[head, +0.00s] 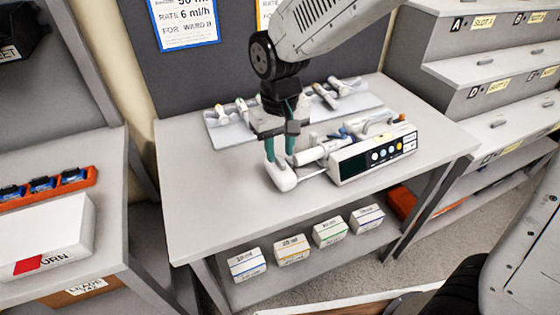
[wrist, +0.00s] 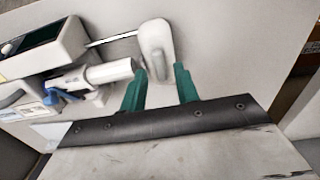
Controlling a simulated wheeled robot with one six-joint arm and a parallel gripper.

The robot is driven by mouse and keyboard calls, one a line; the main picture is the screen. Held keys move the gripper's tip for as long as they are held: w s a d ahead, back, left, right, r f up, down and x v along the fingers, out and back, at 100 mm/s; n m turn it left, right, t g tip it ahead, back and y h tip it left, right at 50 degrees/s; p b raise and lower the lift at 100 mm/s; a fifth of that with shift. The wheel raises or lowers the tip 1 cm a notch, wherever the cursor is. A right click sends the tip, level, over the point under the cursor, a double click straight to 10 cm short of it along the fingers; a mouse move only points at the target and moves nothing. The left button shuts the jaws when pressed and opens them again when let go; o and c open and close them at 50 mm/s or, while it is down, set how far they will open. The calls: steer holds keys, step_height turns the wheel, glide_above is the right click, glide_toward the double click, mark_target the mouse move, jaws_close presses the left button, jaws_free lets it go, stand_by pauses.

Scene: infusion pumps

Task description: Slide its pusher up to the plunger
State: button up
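The infusion pump (head: 375,158) lies on the table with a syringe on it; it also shows in the wrist view (wrist: 40,50). Its pusher (head: 284,180) is a rounded white block on a thin rod to the left of the pump. In the wrist view the pusher (wrist: 157,45) stands apart from the white plunger (wrist: 110,72), whose end is close to one finger. My gripper (head: 281,158) points down over the pusher. Its teal fingers (wrist: 160,85) are apart, one on each side of the pusher's end, with narrow gaps visible. Contact cannot be told.
A pale tray (head: 222,135) with several syringes lies behind my gripper. Boxes (head: 291,250) sit on the shelf below. A stepped slot rack (head: 470,75) stands at the right. A side table with a white box (head: 45,235) is at the left. The table's left front is clear.

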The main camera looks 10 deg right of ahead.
steer(key=shift+f, duration=0.25)
steer(key=shift+f, duration=0.15)
steer(key=shift+f, duration=0.45)
stand_by(0.6)
steer(key=c, duration=0.6)
steer(key=shift+o, duration=0.2)
steer(key=shift+w+d, duration=0.2)
steer(key=shift+d, duration=0.25)
steer(key=o, duration=0.6)
steer(key=shift+c, duration=0.2)
